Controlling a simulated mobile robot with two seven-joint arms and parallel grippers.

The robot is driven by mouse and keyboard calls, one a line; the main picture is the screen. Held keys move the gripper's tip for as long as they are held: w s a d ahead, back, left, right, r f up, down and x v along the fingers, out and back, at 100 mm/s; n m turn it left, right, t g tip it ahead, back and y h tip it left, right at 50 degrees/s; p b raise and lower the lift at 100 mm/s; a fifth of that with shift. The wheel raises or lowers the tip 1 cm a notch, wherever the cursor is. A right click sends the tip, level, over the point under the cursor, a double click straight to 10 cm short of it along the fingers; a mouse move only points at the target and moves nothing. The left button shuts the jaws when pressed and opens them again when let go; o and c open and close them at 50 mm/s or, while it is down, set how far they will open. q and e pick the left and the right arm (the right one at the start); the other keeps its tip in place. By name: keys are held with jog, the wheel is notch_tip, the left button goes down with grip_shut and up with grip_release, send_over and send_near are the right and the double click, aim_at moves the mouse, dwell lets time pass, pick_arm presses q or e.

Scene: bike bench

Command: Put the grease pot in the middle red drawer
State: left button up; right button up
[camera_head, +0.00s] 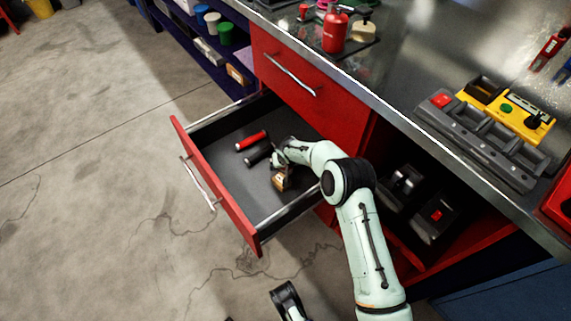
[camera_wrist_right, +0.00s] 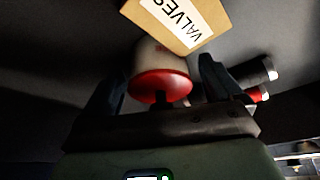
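The red drawer (camera_head: 215,190) under a closed red drawer front is pulled out, with a dark floor. My right gripper (camera_head: 276,158) is down inside it. In the right wrist view, a pale pot with a red end (camera_wrist_right: 160,84), apparently the grease pot, sits between the fingers of my right gripper (camera_wrist_right: 160,75). Narrow gaps show on both sides of the pot, so the fingers look open around it. In the head view the gripper mostly hides the pot. A dark part, likely my left gripper (camera_head: 286,298), shows at the bottom edge; its fingers are unclear.
In the drawer lie a red grip (camera_head: 252,141), a black grip (camera_head: 259,155) and a small VALVES box (camera_head: 281,180), close to the pot. The closed red drawer (camera_head: 300,85) and steel bench top (camera_head: 405,60) are above. The drawer's left part is clear.

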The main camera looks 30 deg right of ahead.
jog(key=shift+r, duration=0.15)
pick_arm(q)
jog(key=w+d+r+t+p, duration=0.1)
jog(key=w+r+t+p, duration=0.1)
jog(key=w+r, duration=0.3)
jog(key=shift+d+r+p, duration=0.2)
jog(key=shift+r+p, duration=0.25)
jog(key=shift+p, duration=0.3)
pick_arm(e)
jog(key=v, duration=1.2)
pick_arm(q)
jog(key=shift+r, duration=0.1)
pick_arm(e)
jog(key=shift+a, duration=0.1)
